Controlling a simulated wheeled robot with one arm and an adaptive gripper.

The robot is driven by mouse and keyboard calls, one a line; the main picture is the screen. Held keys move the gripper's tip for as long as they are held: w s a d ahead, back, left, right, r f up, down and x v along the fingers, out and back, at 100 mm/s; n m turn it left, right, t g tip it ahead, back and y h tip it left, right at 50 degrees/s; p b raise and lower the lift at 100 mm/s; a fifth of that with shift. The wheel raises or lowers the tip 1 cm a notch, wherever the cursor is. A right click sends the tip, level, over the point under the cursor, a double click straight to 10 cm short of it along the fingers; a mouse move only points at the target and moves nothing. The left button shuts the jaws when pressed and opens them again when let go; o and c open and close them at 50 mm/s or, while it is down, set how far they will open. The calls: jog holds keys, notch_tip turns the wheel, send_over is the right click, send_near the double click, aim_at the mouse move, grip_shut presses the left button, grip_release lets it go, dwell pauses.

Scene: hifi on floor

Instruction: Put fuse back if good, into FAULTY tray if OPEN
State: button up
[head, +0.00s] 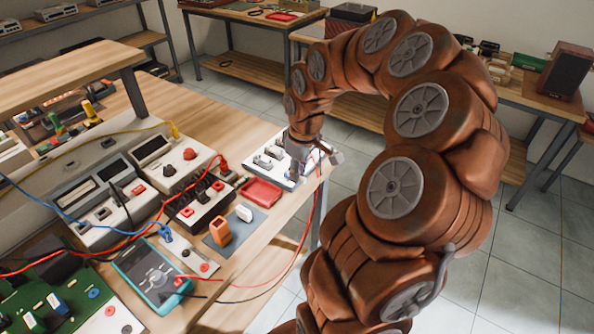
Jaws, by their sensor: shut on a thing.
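My gripper (312,152) is over the right end of a white board (262,173) with several grey fuse-holder-like parts. A red test lead (303,240) rises past the bench edge to the gripper, which appears shut on its end; the fingers hide the tip. I cannot make out a fuse. A red tray (262,192) lies just in front of the board; I cannot read any label. A teal multimeter (150,272) lies at the near left, its screen unreadable.
An orange block (220,232) and a small white piece (244,213) stand on a dark mat. Instruments with dials (180,162) and loose leads crowd the bench's left side. A green circuit board (40,305) is at the near left. Other benches stand behind.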

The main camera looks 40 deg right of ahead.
grip_shut()
jog(key=shift+r+p, duration=1.1)
jog(key=shift+r, duration=2.65)
